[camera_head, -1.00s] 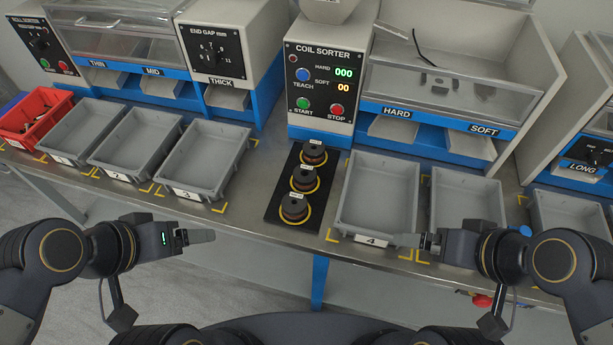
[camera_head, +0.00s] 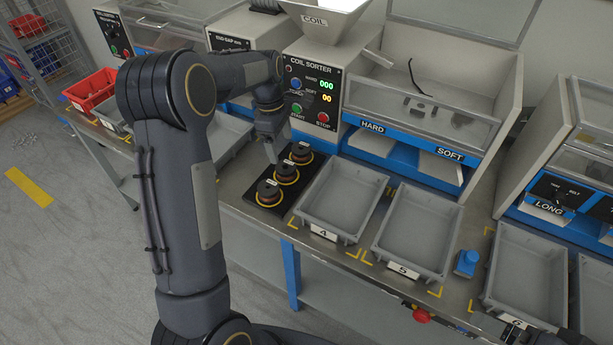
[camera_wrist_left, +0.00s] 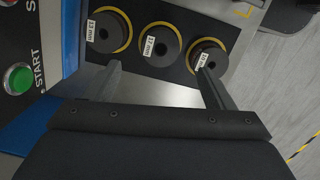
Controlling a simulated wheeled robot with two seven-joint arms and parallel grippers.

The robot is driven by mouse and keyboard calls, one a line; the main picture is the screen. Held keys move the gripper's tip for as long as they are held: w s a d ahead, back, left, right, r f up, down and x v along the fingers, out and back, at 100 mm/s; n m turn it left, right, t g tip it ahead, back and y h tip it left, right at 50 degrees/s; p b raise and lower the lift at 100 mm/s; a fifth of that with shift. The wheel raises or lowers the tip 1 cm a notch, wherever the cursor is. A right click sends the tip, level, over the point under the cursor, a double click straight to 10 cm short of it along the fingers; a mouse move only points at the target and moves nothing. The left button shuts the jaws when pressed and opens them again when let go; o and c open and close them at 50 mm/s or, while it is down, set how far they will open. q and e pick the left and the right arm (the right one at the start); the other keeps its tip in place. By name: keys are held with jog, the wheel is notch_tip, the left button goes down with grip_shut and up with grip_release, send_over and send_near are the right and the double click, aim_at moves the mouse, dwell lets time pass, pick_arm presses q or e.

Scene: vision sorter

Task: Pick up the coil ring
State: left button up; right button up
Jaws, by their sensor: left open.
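Three dark coil rings sit in yellow-ringed spots on a black board (camera_head: 249,194): a far one (camera_head: 301,151), a middle one (camera_head: 286,171) and a near one (camera_head: 269,191). The left wrist view shows the same row with white size labels: left ring (camera_wrist_left: 112,30), middle ring (camera_wrist_left: 163,45) and right ring (camera_wrist_left: 211,55). My left gripper (camera_head: 272,152) is by the board, pointing down at the row. In the wrist view its fingers (camera_wrist_left: 158,70) are apart and empty, the right finger overlapping the right ring. Part of my right gripper (camera_head: 515,325) shows at the bottom right edge.
The coil sorter (camera_head: 312,85) stands directly behind the board. Grey empty trays, number 4 (camera_head: 343,197) and number 5 (camera_head: 418,228), lie to the right. A small blue object (camera_head: 466,262) stands beside tray 5. A red bin (camera_head: 90,90) is at the far left.

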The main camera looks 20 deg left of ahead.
aim_at(285, 166)
pick_arm(q)
jog(key=f, duration=0.5)
jog(key=d+f, duration=0.1)
jog(key=f, duration=0.1)
jog(key=shift+f, duration=0.4)
jog(key=shift+a, duration=0.1)
jog(key=c, duration=1.2)
jog(key=shift+r, duration=0.15)
